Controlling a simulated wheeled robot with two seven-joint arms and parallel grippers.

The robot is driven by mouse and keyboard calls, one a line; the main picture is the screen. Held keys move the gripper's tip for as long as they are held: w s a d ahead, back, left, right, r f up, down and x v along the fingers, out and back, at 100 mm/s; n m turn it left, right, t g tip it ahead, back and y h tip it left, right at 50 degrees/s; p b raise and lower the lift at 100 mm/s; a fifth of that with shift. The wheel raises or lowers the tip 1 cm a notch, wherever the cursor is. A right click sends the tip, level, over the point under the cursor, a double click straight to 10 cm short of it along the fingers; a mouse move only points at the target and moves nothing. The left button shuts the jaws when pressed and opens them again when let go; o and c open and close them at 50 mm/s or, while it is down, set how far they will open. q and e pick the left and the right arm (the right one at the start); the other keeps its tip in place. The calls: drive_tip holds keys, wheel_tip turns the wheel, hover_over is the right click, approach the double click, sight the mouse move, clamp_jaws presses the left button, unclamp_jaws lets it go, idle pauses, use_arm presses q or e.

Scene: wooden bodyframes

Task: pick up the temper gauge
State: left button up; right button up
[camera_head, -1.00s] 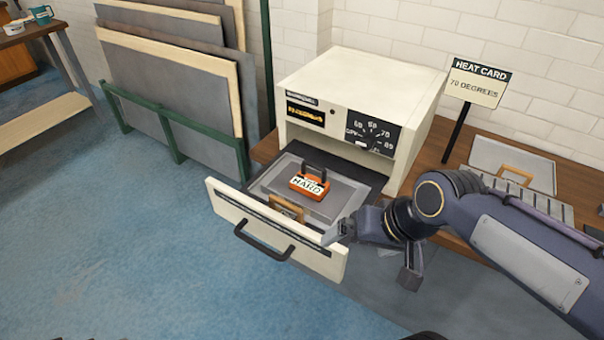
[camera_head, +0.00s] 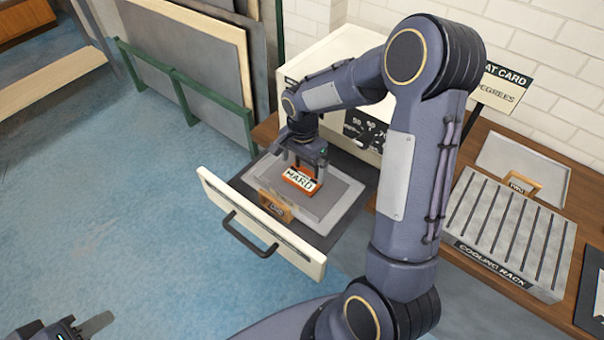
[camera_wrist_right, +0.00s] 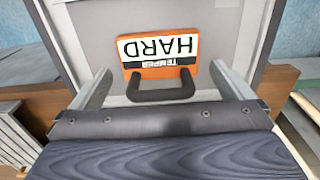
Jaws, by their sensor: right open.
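The temper gauge (camera_head: 299,180) is an orange block with a white label reading HARD and a dark handle. It rests on the grey tray (camera_head: 335,198) in the pulled-out drawer (camera_head: 262,229). In the right wrist view the gauge (camera_wrist_right: 160,52) appears upside down, its black handle toward me. My right gripper (camera_head: 305,166) is open just above the gauge. In the wrist view its two fingers (camera_wrist_right: 160,72) stand on either side of the handle, apart from it. The gripper hides the handle in the head view. My left gripper (camera_head: 85,326) is partly in view at the bottom left, away from the drawer.
The cream oven (camera_head: 335,45) stands behind the drawer, partly hidden by my right arm. A wooden tag (camera_head: 276,207) is at the tray's front. The cooling rack (camera_head: 505,235) and heat card (camera_head: 500,88) are to the right. Blue floor lies clear at left.

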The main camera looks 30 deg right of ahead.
sight(303, 175)
wheel_tip(303, 175, down, 4)
drive_tip(key=shift+f+p, duration=0.2)
drive_tip(key=shift+p, duration=0.3)
drive_tip(key=shift+c, duration=0.3)
drive_tip(key=c, duration=0.9)
drive_tip(key=shift+r, duration=0.15)
